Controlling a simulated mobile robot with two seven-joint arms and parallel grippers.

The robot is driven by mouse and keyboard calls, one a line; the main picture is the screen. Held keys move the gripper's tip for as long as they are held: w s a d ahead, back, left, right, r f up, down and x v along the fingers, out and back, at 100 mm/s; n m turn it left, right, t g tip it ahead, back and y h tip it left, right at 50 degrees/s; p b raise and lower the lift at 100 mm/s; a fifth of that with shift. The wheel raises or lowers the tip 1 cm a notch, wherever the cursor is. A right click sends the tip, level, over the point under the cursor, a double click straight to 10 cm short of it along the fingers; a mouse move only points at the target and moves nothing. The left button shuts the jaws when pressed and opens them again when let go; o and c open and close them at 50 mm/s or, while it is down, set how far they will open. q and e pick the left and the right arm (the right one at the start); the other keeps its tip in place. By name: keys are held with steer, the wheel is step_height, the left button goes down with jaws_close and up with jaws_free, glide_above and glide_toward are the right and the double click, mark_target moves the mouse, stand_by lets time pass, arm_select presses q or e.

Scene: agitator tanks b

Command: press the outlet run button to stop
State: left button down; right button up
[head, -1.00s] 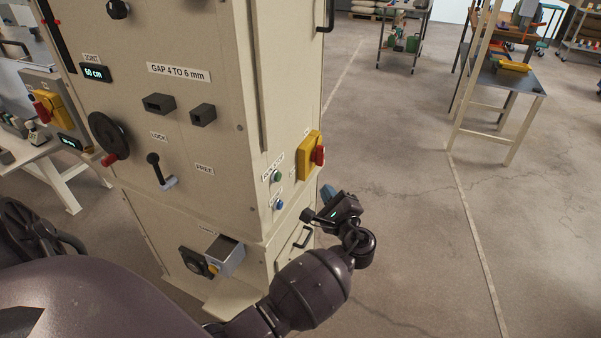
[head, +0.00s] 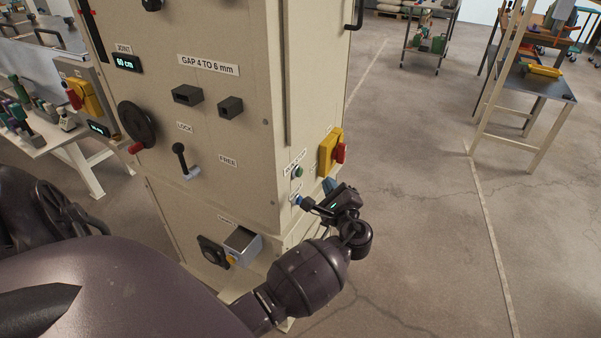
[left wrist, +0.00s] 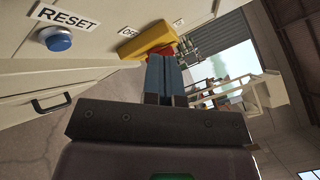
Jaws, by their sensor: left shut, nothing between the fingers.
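A green button (head: 298,172) sits under a small sign, which seems to read RUN STOP, on the narrow right face of the cream cabinet (head: 240,120). A blue button (head: 297,199) is just below it. In the left wrist view the blue button (left wrist: 58,40) has a RESET label; the green button is not seen there. My left gripper (head: 329,184) is shut and empty, right of and slightly lower than the green button. Its blue-grey fingers (left wrist: 165,75) point toward the yellow switch box in the left wrist view. My right gripper is not in view.
A yellow switch box (head: 327,153) with a red handle (head: 340,153) juts out close to the buttons. Open floor (head: 420,230) lies to the right.

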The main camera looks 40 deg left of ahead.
mark_target(299, 172)
arm_select(q)
steer(key=a, duration=0.2)
steer(key=s+a, duration=0.1)
steer(key=a, duration=0.1)
steer(key=shift+a, duration=0.15)
stand_by(0.4)
stand_by(0.5)
stand_by(0.8)
steer(key=shift+a, duration=0.15)
steer(key=shift+s+a+p, duration=0.1)
steer(key=shift+a+p, duration=0.2)
steer(key=shift+p, duration=0.05)
